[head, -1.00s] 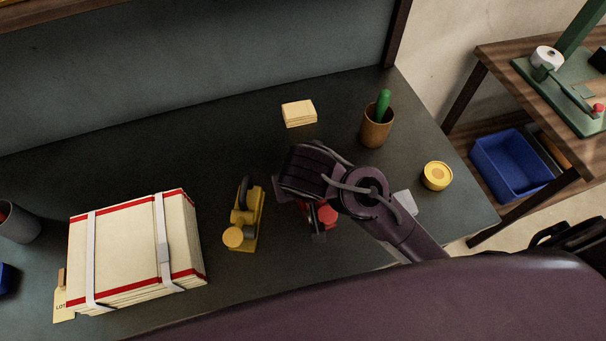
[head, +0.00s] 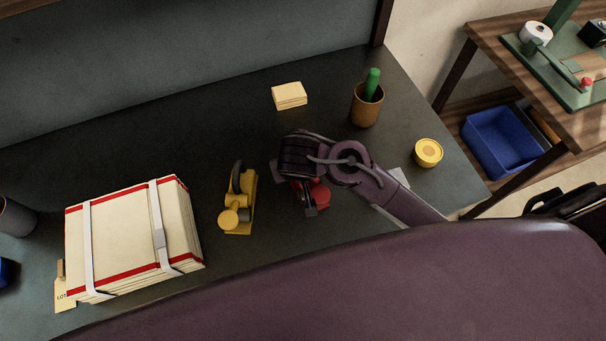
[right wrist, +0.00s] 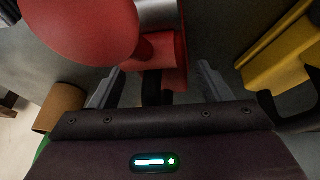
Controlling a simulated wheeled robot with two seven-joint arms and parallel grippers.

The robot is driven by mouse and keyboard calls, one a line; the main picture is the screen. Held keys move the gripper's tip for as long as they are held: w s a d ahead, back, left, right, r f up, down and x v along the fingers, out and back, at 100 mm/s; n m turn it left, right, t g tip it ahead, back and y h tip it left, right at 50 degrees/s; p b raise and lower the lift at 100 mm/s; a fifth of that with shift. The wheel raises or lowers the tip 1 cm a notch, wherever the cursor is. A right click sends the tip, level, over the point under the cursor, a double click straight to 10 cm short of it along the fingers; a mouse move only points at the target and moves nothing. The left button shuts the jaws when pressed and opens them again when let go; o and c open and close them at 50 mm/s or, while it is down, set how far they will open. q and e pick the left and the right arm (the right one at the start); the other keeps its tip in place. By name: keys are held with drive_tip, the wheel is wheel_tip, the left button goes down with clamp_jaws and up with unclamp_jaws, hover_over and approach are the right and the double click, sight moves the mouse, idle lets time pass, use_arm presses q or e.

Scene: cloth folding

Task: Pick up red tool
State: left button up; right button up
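The red tool (head: 321,196) lies on the dark table, partly hidden under my right arm in the head view. In the right wrist view the red tool (right wrist: 162,52) shows a large round red part at upper left and a narrower red body with a dark strip below it. My right gripper (right wrist: 159,68) is open, with one grey finger on each side of the narrow body. I cannot tell whether the fingers touch it. In the head view my right gripper (head: 295,188) is low over the tool. My left gripper is not in view.
A yellow tool (head: 239,205) stands close left of the red one. A strapped stack of cloths (head: 125,235) is further left. A brown cup (head: 367,107), a yellow tin (head: 428,153) and a cream pad (head: 289,95) are behind and right. Bare table lies between them.

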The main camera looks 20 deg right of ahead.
clamp_jaws()
drive_tip(key=shift+w+r, duration=0.1)
drive_tip(key=shift+r, duration=0.15)
idle(0.4)
